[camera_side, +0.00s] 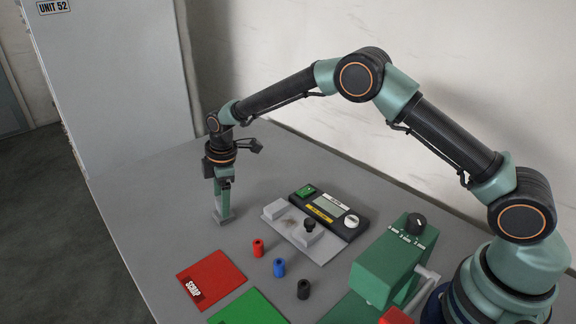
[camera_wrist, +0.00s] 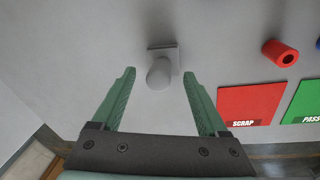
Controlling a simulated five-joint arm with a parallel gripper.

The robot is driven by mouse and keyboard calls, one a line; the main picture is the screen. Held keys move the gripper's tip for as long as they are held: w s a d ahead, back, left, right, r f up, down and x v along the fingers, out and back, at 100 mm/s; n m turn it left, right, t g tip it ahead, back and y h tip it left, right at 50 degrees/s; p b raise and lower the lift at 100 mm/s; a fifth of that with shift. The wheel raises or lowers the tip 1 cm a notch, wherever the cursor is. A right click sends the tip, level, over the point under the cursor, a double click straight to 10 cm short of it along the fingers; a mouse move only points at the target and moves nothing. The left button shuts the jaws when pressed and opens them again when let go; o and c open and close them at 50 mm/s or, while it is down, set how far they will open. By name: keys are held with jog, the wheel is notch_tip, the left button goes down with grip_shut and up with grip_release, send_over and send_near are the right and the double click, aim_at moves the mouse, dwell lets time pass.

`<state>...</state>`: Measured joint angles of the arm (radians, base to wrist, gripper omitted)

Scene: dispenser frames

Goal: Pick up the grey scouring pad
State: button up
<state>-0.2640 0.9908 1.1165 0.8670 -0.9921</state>
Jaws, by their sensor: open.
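A small grey piece (camera_side: 223,219) stands on the table at the left, under my gripper (camera_side: 223,200). In the wrist view it is a flat grey plate (camera_wrist: 168,52) with a rounded, lighter grey post. It is the only loose grey item I can make out near the jaws, but I cannot confirm a scouring pad's texture. My gripper, also in the wrist view (camera_wrist: 159,73), is open and points down. Its green fingers lie to the left and right of the rounded post, with visible gaps on both sides. I see nothing gripped.
Red (camera_side: 258,248), blue (camera_side: 279,267) and black (camera_side: 303,289) cylinders stand to the right. A red SCRAP mat (camera_side: 215,276) and green mat (camera_side: 250,309) lie in front. A grey fixture plate (camera_side: 315,245), a display unit (camera_side: 327,211) and a green dial machine (camera_side: 393,262) stand further right.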

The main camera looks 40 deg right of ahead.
jog(key=shift+w+f, duration=0.1)
jog(key=shift+f, duration=0.25)
grip_shut()
jog(key=shift+r, duration=0.1)
notch_tip(320, 180, up, 20)
dwell(0.5)
